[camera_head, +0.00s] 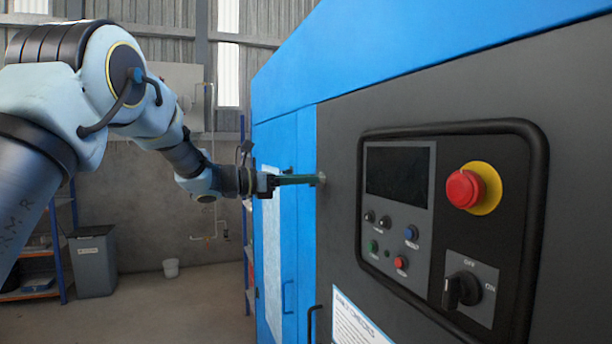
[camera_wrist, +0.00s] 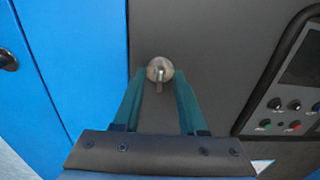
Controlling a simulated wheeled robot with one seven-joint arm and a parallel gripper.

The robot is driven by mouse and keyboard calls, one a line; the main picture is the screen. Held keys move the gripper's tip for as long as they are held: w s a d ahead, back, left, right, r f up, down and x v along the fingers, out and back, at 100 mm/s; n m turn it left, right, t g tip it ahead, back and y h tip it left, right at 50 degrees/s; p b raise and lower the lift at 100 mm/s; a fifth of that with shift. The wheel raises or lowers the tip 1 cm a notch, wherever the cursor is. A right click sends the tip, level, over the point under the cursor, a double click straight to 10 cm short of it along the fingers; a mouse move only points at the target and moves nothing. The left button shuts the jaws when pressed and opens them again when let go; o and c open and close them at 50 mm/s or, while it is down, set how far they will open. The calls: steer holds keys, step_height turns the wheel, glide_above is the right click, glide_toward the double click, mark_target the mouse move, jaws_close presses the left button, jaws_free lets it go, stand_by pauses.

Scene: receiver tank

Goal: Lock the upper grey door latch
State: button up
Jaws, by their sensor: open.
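The upper grey door latch (camera_wrist: 160,70) is a small round metal piece with a narrow tab, set in the dark grey door (camera_wrist: 208,40) near its left edge. In the wrist view the tab points down. The latch also shows in the head view (camera_head: 321,179), small and partly covered by the fingertips. My gripper (camera_wrist: 161,80) is open, with its two green fingers on either side of the latch at the tips. I cannot tell whether the fingers touch it. In the head view my gripper (camera_head: 312,179) reaches right to the door face.
A control panel (camera_head: 398,255) with a red emergency button (camera_head: 465,189) and a rotary switch (camera_head: 462,290) lies right of the latch. Blue panels (camera_head: 300,235) are on the left. A dark door handle (camera_head: 312,322) sits below. A grey bin (camera_head: 94,262) stands far left.

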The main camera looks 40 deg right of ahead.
steer(key=shift+s+d, duration=0.15)
steer(key=shift+d, duration=0.15)
steer(key=shift+c, duration=0.3)
jaws_close()
